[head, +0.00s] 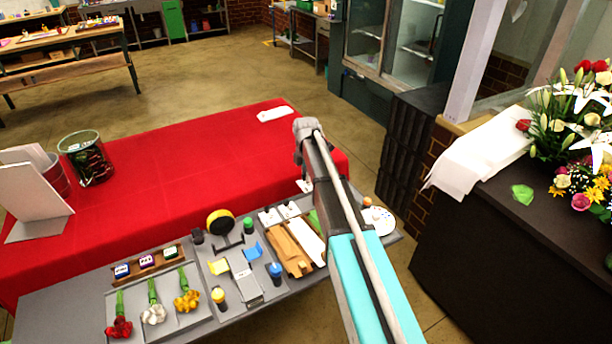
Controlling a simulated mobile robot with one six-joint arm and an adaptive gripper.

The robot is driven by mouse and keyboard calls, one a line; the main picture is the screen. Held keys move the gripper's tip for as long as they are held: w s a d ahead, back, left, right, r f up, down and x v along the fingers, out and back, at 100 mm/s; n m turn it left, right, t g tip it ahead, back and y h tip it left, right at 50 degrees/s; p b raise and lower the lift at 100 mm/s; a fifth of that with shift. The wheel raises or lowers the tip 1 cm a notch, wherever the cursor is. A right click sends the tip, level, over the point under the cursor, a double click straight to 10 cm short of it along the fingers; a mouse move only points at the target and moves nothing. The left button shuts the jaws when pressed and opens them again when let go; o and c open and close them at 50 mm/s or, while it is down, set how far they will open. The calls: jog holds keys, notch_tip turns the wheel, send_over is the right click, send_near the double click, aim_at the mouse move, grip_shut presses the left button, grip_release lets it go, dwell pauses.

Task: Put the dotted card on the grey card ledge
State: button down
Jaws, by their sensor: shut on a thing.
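My arm reaches up the middle of the head view, and my gripper cannot be made out; the arm seems to hide it. A small white piece (305,186) shows just left of the arm, above the table's front; I cannot tell if it is held. Two small white cards (268,216) (290,209) sit at the back of the grey work board, left of the arm. Their marks are too small to read, so I cannot tell which card is dotted. I cannot pick out the grey card ledge with certainty.
The grey board (60,315) carries flowers (153,312), ribbon spools (147,261), a yellow tape roll (219,222) and wooden pieces (289,250). Behind it, the red cloth (190,170) is largely clear. A bin (87,160) stands left; a dark counter (480,230) with bouquets stands right.

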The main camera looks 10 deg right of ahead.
aim_at(306, 198)
jog(key=shift+f, duration=0.15)
jog(key=shift+f+b, duration=3.95)
jog(key=shift+b, duration=0.1)
jog(key=shift+f+b, duration=0.25)
jog(key=shift+b, duration=0.05)
jog(key=c, duration=0.5)
grip_release()
jog(key=shift+c, duration=0.2)
jog(key=o, duration=0.4)
jog(key=shift+r, duration=0.15)
